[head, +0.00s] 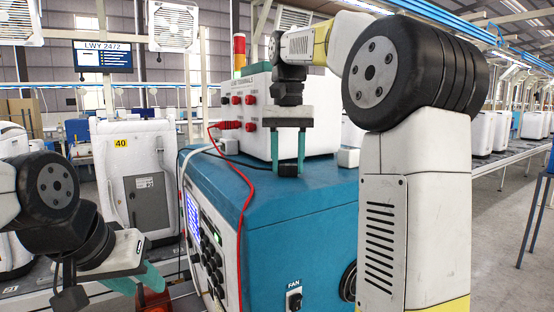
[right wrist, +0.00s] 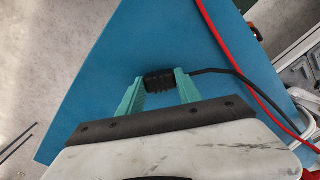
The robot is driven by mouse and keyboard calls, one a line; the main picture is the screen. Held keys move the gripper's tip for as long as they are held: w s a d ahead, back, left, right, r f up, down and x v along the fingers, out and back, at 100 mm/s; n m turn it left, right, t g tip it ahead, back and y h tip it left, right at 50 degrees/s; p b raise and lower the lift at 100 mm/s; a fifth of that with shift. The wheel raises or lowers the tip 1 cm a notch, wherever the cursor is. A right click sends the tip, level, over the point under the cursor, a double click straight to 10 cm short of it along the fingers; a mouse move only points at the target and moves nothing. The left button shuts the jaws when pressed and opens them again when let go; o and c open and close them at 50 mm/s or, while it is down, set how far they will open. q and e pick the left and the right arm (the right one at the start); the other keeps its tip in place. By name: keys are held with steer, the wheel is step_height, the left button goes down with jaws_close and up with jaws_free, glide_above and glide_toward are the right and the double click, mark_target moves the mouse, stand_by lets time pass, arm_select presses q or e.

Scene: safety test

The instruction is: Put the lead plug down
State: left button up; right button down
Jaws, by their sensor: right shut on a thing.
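The lead plug (right wrist: 160,80) is a short black ribbed cylinder between the teal fingers of my right gripper (right wrist: 159,88). In the head view the plug (head: 287,170) is low at the fingertips of my right gripper (head: 288,164), over the blue top (head: 300,195) of the test cabinet. I cannot tell whether it touches the top. Its black lead (right wrist: 225,72) runs off to the right in the wrist view.
A white terminal box (head: 310,135) with red sockets stands on the cabinet behind my right gripper. A red lead (head: 248,195) hangs from it over the cabinet's front left edge. A small white block (head: 348,158) sits right of the gripper. The blue top nearer me is clear.

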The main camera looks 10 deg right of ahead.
mark_target(288, 165)
steer(key=c, duration=0.8)
jaws_free()
steer(key=shift+f, duration=0.1)
steer(key=shift+r, duration=4.2)
